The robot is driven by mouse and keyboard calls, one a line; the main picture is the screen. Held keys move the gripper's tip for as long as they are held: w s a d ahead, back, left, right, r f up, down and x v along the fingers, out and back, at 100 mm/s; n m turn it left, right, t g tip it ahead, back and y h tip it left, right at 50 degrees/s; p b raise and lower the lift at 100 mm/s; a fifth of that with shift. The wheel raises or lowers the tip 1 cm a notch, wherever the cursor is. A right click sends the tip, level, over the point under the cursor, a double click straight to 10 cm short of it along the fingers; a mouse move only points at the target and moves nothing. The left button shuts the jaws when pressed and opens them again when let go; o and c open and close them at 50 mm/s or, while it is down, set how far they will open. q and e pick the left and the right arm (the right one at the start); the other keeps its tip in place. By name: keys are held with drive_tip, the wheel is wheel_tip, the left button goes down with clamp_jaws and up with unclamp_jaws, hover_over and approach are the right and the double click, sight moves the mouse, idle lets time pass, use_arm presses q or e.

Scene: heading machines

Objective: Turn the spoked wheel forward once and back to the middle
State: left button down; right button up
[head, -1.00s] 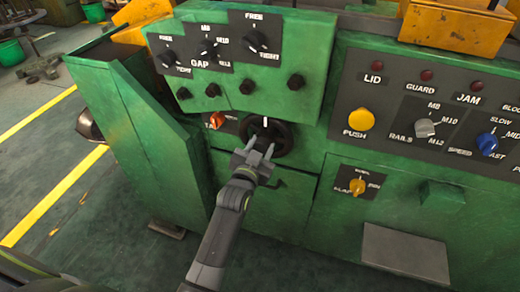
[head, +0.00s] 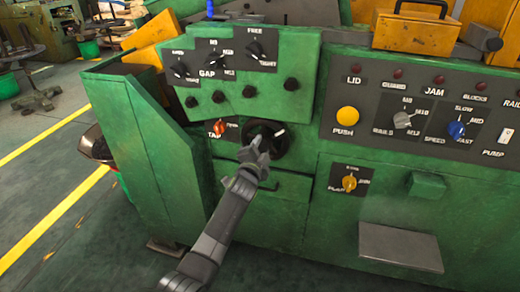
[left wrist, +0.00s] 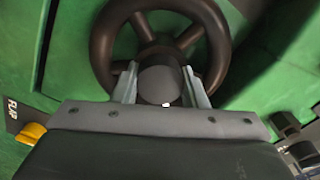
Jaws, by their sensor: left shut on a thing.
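The dark spoked wheel (head: 281,146) is on the front of the green machine, below the gap panel. Its white mark points to the upper right in the head view. In the left wrist view the wheel's rim (left wrist: 102,45), spokes and round hub (left wrist: 160,84) fill the upper middle. My left gripper (head: 258,149) is at the wheel's centre. Its two fingers lie on either side of the hub, shut on it, in the left wrist view (left wrist: 160,88). The arm hides the lower left of the wheel. My right gripper is out of view.
An orange tap knob (head: 219,128) is just left of the wheel. Several black knobs (head: 291,84) sit above it. A yellow flap knob (head: 349,183) and a grey ledge (head: 400,247) are to the right. Open floor lies at the left.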

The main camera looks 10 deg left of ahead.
use_arm(q)
drive_tip(key=m+p, duration=0.1)
drive_tip(key=m, duration=0.3)
drive_tip(key=shift+r+m, duration=0.1)
drive_tip(key=shift+m, duration=0.2)
drive_tip(key=m+p, duration=0.1)
drive_tip(key=m, duration=0.2)
drive_tip(key=shift+m, duration=0.4)
drive_tip(key=m, duration=0.3)
drive_tip(key=shift+p, duration=0.35)
drive_tip(key=shift+m, duration=0.9)
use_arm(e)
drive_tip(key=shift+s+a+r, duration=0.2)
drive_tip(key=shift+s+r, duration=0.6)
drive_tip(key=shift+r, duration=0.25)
use_arm(q)
drive_tip(key=shift+m, duration=0.3)
drive_tip(key=c, duration=0.9)
unclamp_jaws()
drive_tip(key=shift+o, duration=0.2)
drive_tip(key=shift+f, duration=0.2)
